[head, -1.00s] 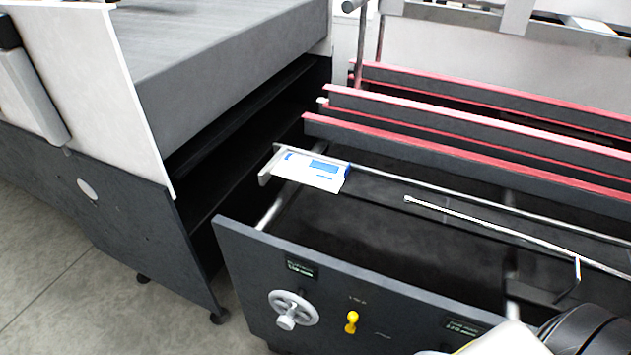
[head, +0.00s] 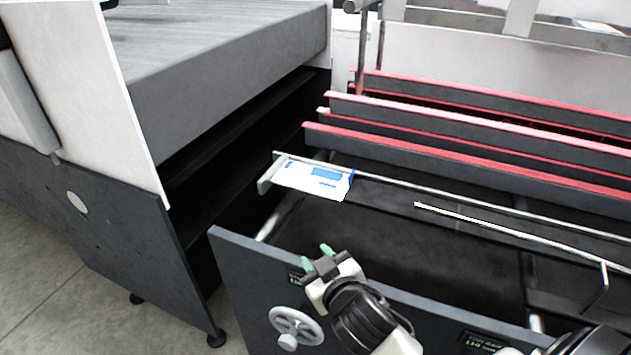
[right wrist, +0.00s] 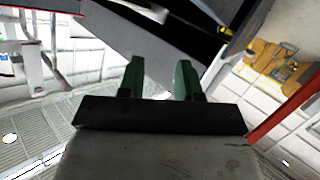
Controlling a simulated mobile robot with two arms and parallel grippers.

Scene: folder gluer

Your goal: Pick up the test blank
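The test blank (head: 312,179) is a flat white sheet with blue print. It lies at the left end of a rail in the folder gluer, at the middle of the head view. My right gripper (head: 320,252) is below and in front of the blank in the head view, apart from it, over the front panel's top edge. Its two green fingers are spread with a gap between them and nothing in it. In the right wrist view the green fingers (right wrist: 159,82) also stand apart and empty. The blank cannot be made out there. My left gripper is not in view.
Red-topped rails (head: 470,165) run behind the blank. A thin metal rod (head: 500,227) lies to its right. The dark front panel (head: 240,270) carries a grey handwheel (head: 296,326). A large grey machine (head: 230,60) stands to the left.

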